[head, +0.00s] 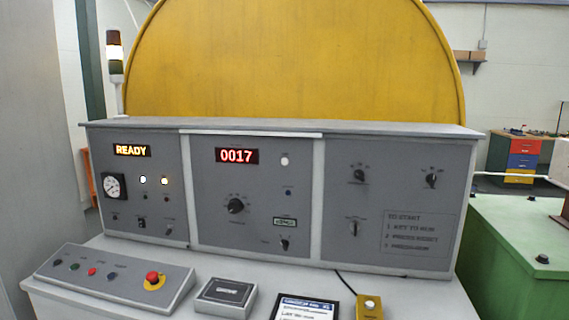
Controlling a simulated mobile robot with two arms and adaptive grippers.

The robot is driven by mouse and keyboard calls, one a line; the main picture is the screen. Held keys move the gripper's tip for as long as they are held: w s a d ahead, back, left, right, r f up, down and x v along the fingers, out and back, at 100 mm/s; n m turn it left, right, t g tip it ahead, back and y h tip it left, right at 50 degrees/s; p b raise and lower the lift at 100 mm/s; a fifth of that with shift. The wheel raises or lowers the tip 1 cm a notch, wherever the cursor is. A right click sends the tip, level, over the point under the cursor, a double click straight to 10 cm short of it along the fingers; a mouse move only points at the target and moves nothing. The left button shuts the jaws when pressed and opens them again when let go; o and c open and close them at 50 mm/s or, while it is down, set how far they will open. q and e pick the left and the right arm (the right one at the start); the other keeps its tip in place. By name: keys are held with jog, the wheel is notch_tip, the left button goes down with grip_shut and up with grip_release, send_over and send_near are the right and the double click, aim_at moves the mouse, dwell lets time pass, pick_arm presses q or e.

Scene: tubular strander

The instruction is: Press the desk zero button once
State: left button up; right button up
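The grey control desk (260,190) fills the middle of the head view. Its middle panel has a red counter display (237,156) reading 0017. Right of the display are a pale round button or lamp (284,160) and, below it, a small dark bluish button (289,192). Their labels are too small to read, so I cannot tell which control is the zero button. A rotary knob (236,206) sits under the display, with a small switch (284,244) lower right. Neither of my grippers is in view.
The left panel shows a lit READY display (132,150), gauge (114,186) and lit lamps. In front are a sloped button box (108,279) with a red mushroom button (153,277), a grey box (225,295), a dark-framed card (306,308) and a yellow box (369,308).

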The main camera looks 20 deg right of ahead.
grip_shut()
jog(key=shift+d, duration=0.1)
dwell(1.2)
